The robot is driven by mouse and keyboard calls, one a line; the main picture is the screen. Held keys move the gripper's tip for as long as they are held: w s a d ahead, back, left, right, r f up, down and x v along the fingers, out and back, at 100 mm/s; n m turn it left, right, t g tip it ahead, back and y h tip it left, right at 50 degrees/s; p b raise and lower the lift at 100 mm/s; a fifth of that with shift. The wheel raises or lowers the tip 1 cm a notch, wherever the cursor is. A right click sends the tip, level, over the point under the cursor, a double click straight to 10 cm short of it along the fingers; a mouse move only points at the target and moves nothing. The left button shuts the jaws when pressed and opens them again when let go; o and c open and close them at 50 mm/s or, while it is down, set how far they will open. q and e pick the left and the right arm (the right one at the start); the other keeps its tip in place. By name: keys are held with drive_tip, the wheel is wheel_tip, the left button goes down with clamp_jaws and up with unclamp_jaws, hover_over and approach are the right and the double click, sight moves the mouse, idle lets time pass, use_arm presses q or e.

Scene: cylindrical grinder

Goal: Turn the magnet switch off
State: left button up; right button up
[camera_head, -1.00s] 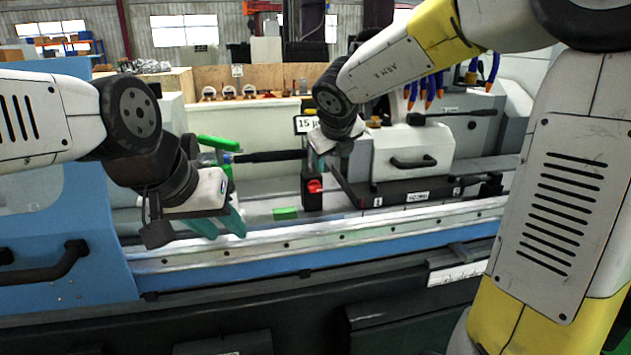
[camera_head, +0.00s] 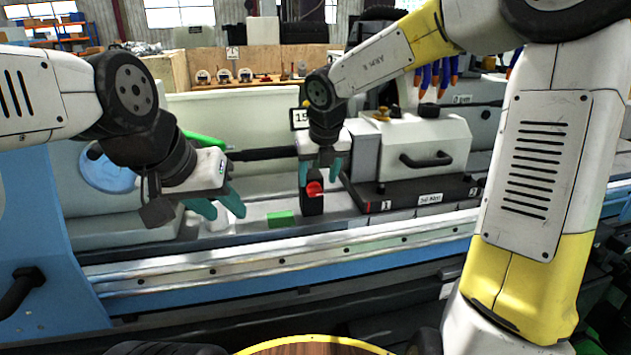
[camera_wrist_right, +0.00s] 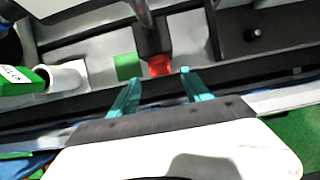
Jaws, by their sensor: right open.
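The magnet switch is a red knob (camera_head: 314,188) on the front of a small dark upright block (camera_head: 312,206) on the machine bed. My right gripper (camera_head: 320,171) is open, with its teal fingers apart just above the knob in the head view. In the right wrist view the red knob (camera_wrist_right: 160,66) shows between and slightly beyond the two open fingertips (camera_wrist_right: 161,78). Nothing is between the fingers, and contact with the knob cannot be told. My left gripper (camera_head: 222,208) is open and empty, to the left of the block above the bed.
A green block (camera_head: 281,220) lies just left of the switch block. A grey-white housing (camera_head: 425,145) with a black handle stands to the right. A long pale rail (camera_head: 270,265) runs in front. A black horizontal bar (camera_head: 262,154) lies behind the grippers.

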sight(316, 191)
drive_tip(key=shift+x, duration=2.15)
clamp_jaws()
